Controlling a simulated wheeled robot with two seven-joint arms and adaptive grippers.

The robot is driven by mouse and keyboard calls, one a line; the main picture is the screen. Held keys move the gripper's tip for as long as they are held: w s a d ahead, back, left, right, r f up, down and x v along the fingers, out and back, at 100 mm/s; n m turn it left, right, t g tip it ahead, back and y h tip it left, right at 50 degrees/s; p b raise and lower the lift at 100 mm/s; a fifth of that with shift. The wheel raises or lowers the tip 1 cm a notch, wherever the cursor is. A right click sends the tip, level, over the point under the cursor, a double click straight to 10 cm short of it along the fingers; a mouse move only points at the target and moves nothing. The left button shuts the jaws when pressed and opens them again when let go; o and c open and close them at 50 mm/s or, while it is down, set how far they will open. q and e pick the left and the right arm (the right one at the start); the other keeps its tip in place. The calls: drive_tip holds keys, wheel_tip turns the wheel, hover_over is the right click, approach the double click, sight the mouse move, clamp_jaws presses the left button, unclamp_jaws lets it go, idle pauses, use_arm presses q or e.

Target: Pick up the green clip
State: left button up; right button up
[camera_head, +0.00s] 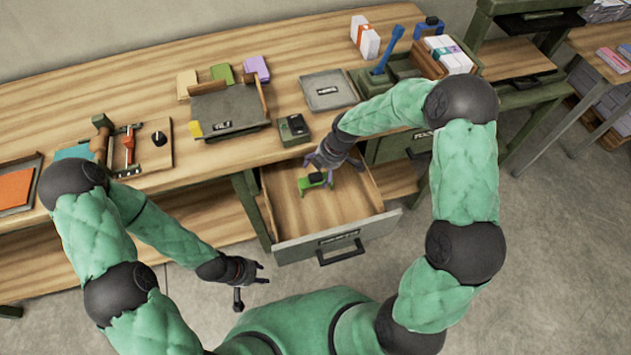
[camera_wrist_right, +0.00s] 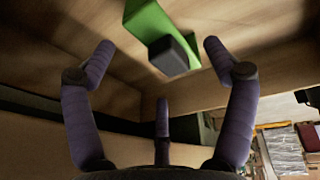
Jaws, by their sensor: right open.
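The green clip (camera_head: 314,181) lies in the open drawer (camera_head: 284,213), on its wooden floor. It has a dark block on it. In the right wrist view the clip (camera_wrist_right: 150,24) is just beyond the fingertips, with its dark end (camera_wrist_right: 169,55) between and ahead of them. My right gripper (camera_head: 322,160) is over the back of the drawer, close to the clip. Its fingers (camera_wrist_right: 160,50) are spread and hold nothing. My left gripper (camera_head: 258,276) hangs in front of the bench, left of the drawer, apart from everything; its fingers look spread.
The drawer front with its handle (camera_head: 341,251) sticks out from the bench. The drawer walls stand around the clip. On the bench are a small dark device (camera_head: 293,129), a grey tray (camera_head: 329,91), a folder stand (camera_head: 228,108) and a tool board (camera_head: 143,147).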

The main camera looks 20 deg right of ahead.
sight(317, 174)
drive_tip(key=shift+a+b+x, duration=0.15)
drive_tip(key=shift+b+x, duration=0.35)
drive_tip(key=shift+x, duration=0.85)
drive_tip(key=shift+a+b+x, duration=0.1)
drive_tip(key=shift+b+x, duration=0.4)
drive_tip(key=shift+x, duration=0.8)
drive_tip(key=shift+r, duration=0.1)
drive_tip(key=c, duration=1.3)
